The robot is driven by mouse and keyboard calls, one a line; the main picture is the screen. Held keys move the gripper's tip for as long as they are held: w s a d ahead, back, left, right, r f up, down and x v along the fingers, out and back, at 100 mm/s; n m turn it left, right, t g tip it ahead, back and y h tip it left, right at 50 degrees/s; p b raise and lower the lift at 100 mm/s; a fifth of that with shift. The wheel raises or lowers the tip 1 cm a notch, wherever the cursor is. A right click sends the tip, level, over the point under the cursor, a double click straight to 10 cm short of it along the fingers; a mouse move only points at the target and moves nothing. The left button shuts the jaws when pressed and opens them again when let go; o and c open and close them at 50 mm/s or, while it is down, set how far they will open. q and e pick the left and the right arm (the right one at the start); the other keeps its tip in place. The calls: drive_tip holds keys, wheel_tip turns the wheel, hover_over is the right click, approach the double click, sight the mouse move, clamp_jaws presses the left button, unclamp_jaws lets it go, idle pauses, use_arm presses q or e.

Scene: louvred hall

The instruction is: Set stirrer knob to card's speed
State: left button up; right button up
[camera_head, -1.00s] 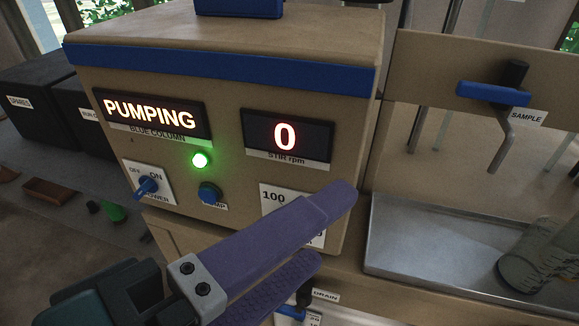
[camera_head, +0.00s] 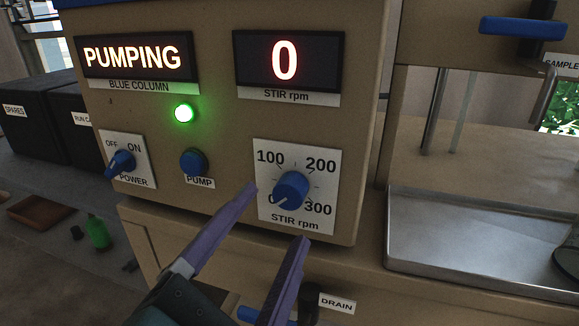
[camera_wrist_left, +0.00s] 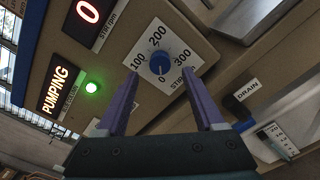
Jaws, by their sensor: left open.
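The blue stirrer knob (camera_head: 291,190) sits on a white dial plate (camera_head: 325,165) marked 0, 100, 200, 300 and "STIR rpm". Its pale pointer mark is at 0. The stir display (camera_head: 286,62) above reads 0. My left gripper (camera_head: 275,215) is open and empty, its purple fingers reaching up toward the dial from below, apart from the knob. In the left wrist view the knob (camera_wrist_left: 160,64) shows ahead, between and beyond the two fingertips (camera_wrist_left: 160,90). No card with a speed is seen. My right gripper is not in view.
The panel also has a "PUMPING" display (camera_head: 132,56), a lit green lamp (camera_head: 184,113), a blue pump button (camera_head: 194,162) and a power switch (camera_head: 121,163) at ON. A drain label (camera_head: 337,302) is below. A metal tray (camera_head: 470,240) and blue sample tap handle (camera_head: 522,26) are right.

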sight(287, 198)
use_arm(q)
drive_tip(key=shift+x, duration=2.35)
drive_tip(key=shift+w, duration=0.25)
drive_tip(key=shift+c, duration=0.2)
clamp_jaws()
